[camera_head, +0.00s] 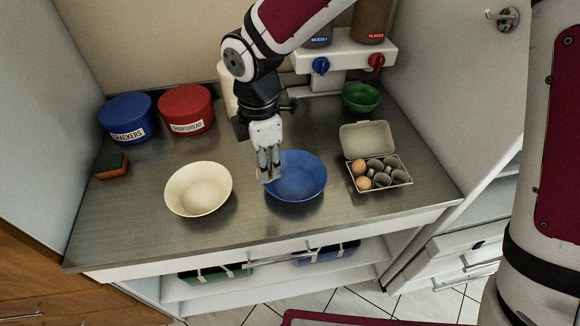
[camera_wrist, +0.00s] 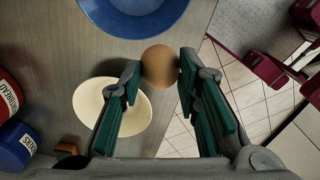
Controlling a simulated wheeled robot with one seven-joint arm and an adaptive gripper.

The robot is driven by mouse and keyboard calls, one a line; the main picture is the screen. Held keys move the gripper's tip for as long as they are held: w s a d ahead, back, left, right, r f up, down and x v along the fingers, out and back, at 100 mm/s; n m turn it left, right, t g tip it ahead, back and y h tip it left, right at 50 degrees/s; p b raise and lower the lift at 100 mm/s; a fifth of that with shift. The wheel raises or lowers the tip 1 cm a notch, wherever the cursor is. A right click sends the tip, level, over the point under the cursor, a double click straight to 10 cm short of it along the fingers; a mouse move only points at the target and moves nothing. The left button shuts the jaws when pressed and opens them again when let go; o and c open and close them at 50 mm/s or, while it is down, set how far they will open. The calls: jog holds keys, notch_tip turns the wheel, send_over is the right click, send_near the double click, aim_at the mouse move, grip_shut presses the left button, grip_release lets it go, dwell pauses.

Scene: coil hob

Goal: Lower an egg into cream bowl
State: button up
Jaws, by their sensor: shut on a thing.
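My gripper (camera_head: 267,174) is shut on a brown egg (camera_wrist: 159,66), which shows between the two green-padded fingers in the wrist view. In the head view the egg (camera_head: 259,174) is mostly hidden behind the fingers, above the left rim of the blue bowl. The cream bowl (camera_head: 199,189) stands on the steel counter to the left of the gripper and looks empty. It also shows in the wrist view (camera_wrist: 130,117), partly behind the left finger. Two more brown eggs (camera_head: 359,167) (camera_head: 364,183) sit in the open grey carton (camera_head: 393,177) on the right.
The blue bowl (camera_head: 305,180) stands right beside the cream bowl. Blue (camera_head: 126,113) and red (camera_head: 185,109) tins, a sponge (camera_head: 111,165), a green bowl (camera_head: 361,97) and a dispenser (camera_head: 345,55) stand around. The counter's front edge lies close before the bowls.

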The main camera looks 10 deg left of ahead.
jog(key=w+a+f+b, duration=0.1)
jog(key=a+b, duration=0.5)
jog(key=a, duration=0.9)
jog(key=shift+w+a+f, duration=0.3)
jog(key=shift+a+f, duration=0.05)
jog(key=shift+f, duration=0.1)
jog(key=shift+f+b, duration=1.25)
jog(key=shift+f, duration=0.7)
jog(key=shift+f+b, duration=1.5)
jog(key=shift+f, duration=1.15)
dwell(0.8)
jog(key=o, duration=1.2)
jog(key=shift+o, duration=0.2)
